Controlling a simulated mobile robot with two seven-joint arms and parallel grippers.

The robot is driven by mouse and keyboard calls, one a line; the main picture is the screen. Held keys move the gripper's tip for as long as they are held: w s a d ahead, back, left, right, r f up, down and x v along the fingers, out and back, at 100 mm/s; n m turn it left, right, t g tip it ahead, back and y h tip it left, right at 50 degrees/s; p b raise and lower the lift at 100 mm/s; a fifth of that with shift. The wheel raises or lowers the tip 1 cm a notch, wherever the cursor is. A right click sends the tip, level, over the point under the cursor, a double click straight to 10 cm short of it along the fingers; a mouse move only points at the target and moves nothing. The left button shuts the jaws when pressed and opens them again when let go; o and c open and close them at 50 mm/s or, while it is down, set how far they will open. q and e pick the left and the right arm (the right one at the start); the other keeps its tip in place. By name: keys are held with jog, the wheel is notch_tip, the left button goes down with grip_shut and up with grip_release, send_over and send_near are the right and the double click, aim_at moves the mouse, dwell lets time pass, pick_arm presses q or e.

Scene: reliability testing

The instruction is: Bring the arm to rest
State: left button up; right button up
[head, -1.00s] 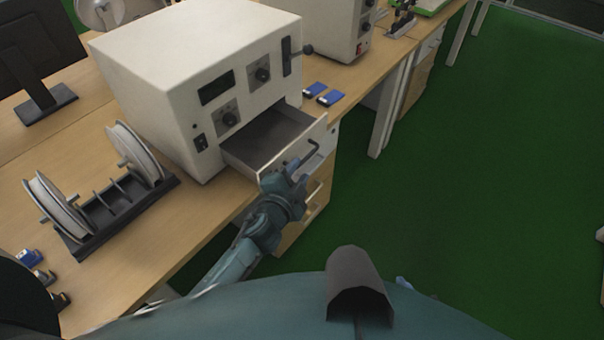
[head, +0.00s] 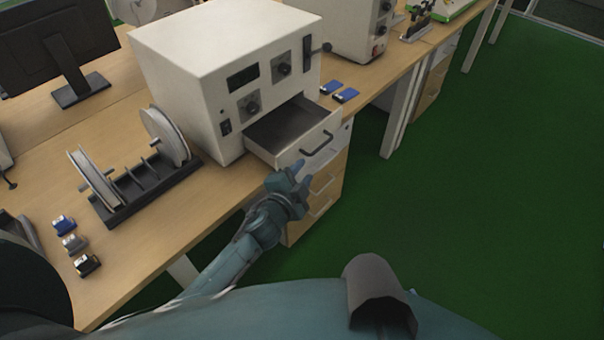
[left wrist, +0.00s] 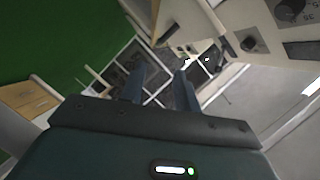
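My left arm comes in from the left in the head view, and its gripper (head: 297,172) is just in front of and below the open drawer of the white device. The drawer's dark handle (head: 317,145) shows clear of the fingers. In the left wrist view the two fingers of the left gripper (left wrist: 160,84) stand apart with nothing held between them. My right gripper is not in view.
The white device (head: 205,70) stands on the wooden desk (head: 140,245) with its drawer (head: 290,150) pulled out. A spool rack (head: 140,195) and small blue, grey and black boxes are to the left. Green floor to the right is clear.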

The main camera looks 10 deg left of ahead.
pick_arm(q)
jog(key=s+a+f+n+g, duration=0.2)
jog(key=s+n, duration=0.3)
jog(key=s, duration=0.6)
jog(key=s+a+f+n+g, duration=0.2)
jog(key=s+n, duration=0.4)
jog(key=s, duration=0.6)
jog(key=shift+s+f, duration=0.3)
jog(key=shift+f, duration=0.3)
